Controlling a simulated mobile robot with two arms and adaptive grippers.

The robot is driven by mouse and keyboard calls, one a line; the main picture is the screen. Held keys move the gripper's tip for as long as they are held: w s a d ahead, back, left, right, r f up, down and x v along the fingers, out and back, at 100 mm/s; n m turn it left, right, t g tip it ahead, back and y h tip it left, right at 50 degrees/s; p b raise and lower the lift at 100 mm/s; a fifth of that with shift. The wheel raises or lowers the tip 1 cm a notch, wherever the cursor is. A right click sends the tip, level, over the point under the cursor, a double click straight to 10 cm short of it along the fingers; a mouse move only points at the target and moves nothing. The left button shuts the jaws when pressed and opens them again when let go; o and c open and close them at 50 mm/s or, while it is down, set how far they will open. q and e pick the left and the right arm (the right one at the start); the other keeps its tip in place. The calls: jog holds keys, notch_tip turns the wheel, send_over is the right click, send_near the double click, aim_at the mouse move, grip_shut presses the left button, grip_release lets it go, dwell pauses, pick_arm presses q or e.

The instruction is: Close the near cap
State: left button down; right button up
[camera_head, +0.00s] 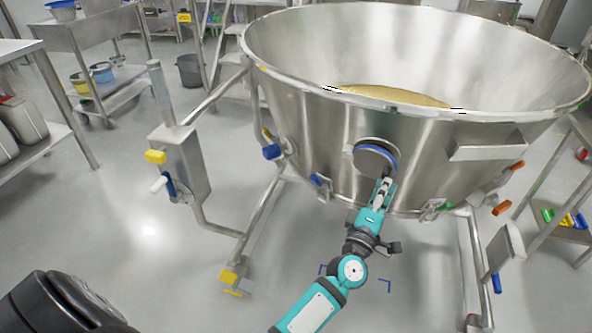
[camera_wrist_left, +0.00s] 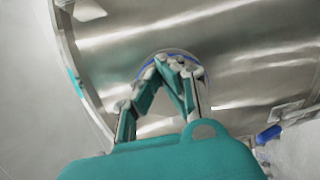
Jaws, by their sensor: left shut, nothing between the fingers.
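The near cap (camera_head: 375,157) is a round steel disc with a blue ring, on the front wall of the large steel bowl (camera_head: 300,110). In the head view it appears to stand slightly off the wall at an angle; I cannot tell whether it is fully seated. My left gripper (camera_head: 385,182) is shut and empty, with its fingertips at the lower right edge of the cap. In the left wrist view the shut fingertips (camera_wrist_left: 178,65) cover most of the cap, and only part of its blue rim (camera_wrist_left: 146,66) shows. Whether they touch is unclear. My right gripper is not in view.
Yellowish material (camera_head: 390,95) lies in the bowl. A steel post with a yellow knob (camera_head: 155,157) and white-tipped handle stands left of the bowl. Carts with containers stand at left, and a side table (camera_head: 560,232) at right. The floor in front is clear.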

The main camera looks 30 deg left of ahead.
pick_arm(q)
jog(key=shift+w+d+r, duration=0.15)
jog(key=shift+w+d, duration=0.2)
jog(key=shift+w, duration=0.25)
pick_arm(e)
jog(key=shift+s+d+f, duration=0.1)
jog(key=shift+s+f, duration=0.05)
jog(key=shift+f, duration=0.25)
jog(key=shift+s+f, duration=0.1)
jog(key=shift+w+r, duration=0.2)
